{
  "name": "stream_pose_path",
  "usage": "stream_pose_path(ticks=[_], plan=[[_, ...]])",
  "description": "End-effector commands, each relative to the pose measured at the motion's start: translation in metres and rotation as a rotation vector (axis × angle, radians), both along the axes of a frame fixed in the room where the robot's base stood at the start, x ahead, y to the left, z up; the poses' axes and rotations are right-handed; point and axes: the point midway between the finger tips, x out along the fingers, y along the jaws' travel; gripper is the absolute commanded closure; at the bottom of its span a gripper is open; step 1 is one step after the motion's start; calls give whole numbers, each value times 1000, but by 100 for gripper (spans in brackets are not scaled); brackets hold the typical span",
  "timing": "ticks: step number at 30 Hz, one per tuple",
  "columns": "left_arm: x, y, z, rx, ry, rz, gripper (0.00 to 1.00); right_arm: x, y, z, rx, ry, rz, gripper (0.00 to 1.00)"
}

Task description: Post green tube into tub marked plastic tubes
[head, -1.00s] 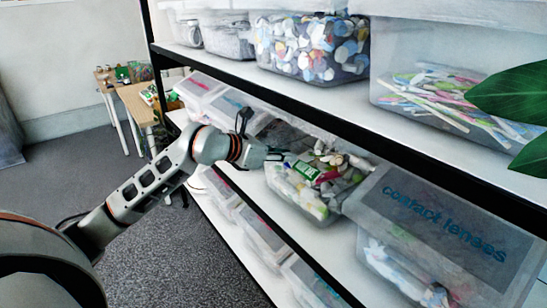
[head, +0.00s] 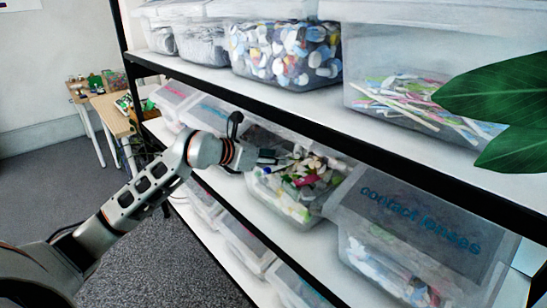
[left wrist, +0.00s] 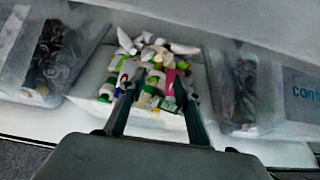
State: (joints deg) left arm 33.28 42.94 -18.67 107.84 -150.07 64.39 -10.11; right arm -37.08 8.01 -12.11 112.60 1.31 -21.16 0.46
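My left gripper (head: 280,157) reaches in over the open clear tub (head: 276,204) of mixed tubes on the middle shelf. In the left wrist view its two fingers (left wrist: 160,112) are spread apart with nothing gripped between them. Beyond and below the fingers lies a heap of white, green and pink tubes. A green tube (left wrist: 169,104) lies there beside a pink one, apparently loose on the heap. In the head view I cannot pick out that green tube clearly; the gripper hides part of the heap. No label on this tub is readable. My right gripper is not in view.
A lidded tub marked contact lenses (head: 405,215) stands right of the open tub. More tubs (head: 207,115) stand to its left. The upper shelf's black edge (head: 300,132) runs close above the gripper. Leaves (head: 500,105) hang at the right.

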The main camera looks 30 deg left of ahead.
Motion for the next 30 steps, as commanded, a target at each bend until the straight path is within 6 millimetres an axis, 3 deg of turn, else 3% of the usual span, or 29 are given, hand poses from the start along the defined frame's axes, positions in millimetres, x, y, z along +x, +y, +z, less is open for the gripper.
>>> stream_pose_path(ticks=[10,24,30], plan=[[-9,5,5,2,-1,1,67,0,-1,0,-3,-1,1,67],[-83,35,41,4,2,1,67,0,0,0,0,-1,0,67],[-98,41,50,0,2,0,67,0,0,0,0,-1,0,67]])
